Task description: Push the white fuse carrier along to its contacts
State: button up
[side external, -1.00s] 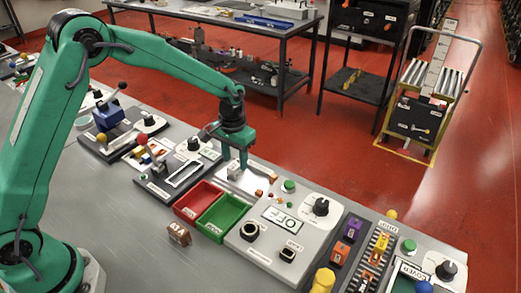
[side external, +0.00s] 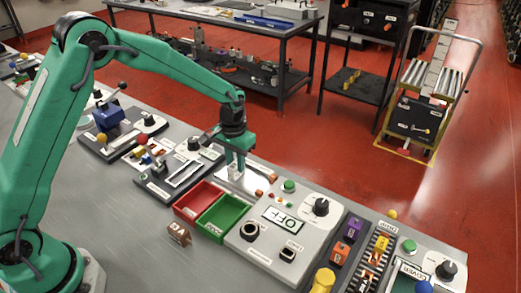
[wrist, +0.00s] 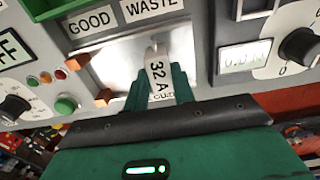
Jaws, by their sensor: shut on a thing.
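My gripper (wrist: 160,88) is shut on the white fuse carrier (wrist: 158,72), marked "32 A", and its green fingers flank it in the wrist view. The carrier stands over a bright metal plate (wrist: 122,62). Two orange-copper contact blocks (wrist: 104,97) (wrist: 78,62) sit to the left of the carrier, with a gap between. In the side view, my gripper (side external: 236,174) is low over the plate, and its fingers mostly hide the carrier. The contacts (side external: 260,193) (side external: 272,178) show to its right.
A red bin (side external: 198,200) and a green bin (side external: 222,215) lie on the near side of the plate. A panel with a green button (side external: 288,186) and black knob (side external: 321,207) stands right of the contacts. A meter panel (wrist: 245,58) is at the wrist view's right.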

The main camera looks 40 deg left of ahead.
jog(key=shift+d, duration=4.7)
jog(key=o, duration=1.1)
jog(key=shift+c, duration=0.2)
notch_tip(320, 180, up, 8)
